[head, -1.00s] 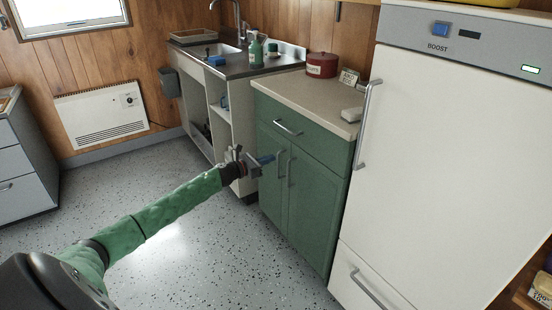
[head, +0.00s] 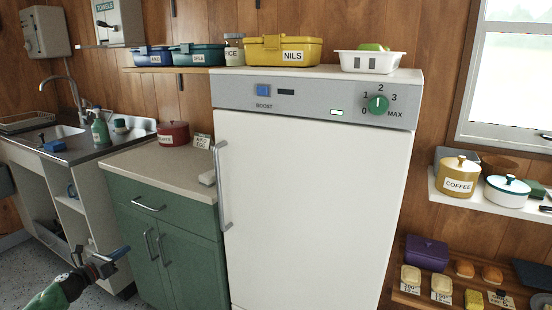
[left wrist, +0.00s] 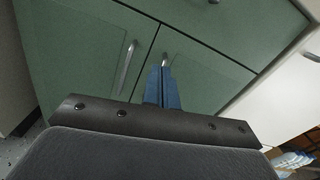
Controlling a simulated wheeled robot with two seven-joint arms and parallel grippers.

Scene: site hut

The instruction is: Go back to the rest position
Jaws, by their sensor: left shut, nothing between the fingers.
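My left gripper (head: 113,257) is at the lower left of the head view, in front of the green cupboard (head: 188,262). Its blue fingers are together with nothing between them. In the left wrist view the shut fingers (left wrist: 162,86) point at the green cupboard doors (left wrist: 85,62), near their handles; I cannot tell the exact gap. My right gripper is in neither view.
A tall white fridge (head: 310,200) with a dial (head: 378,104) stands shut right of the cupboard. A sink unit (head: 70,150) is on the left. Shelves with a coffee pot (head: 458,178) and a purple box (head: 427,252) are at the right.

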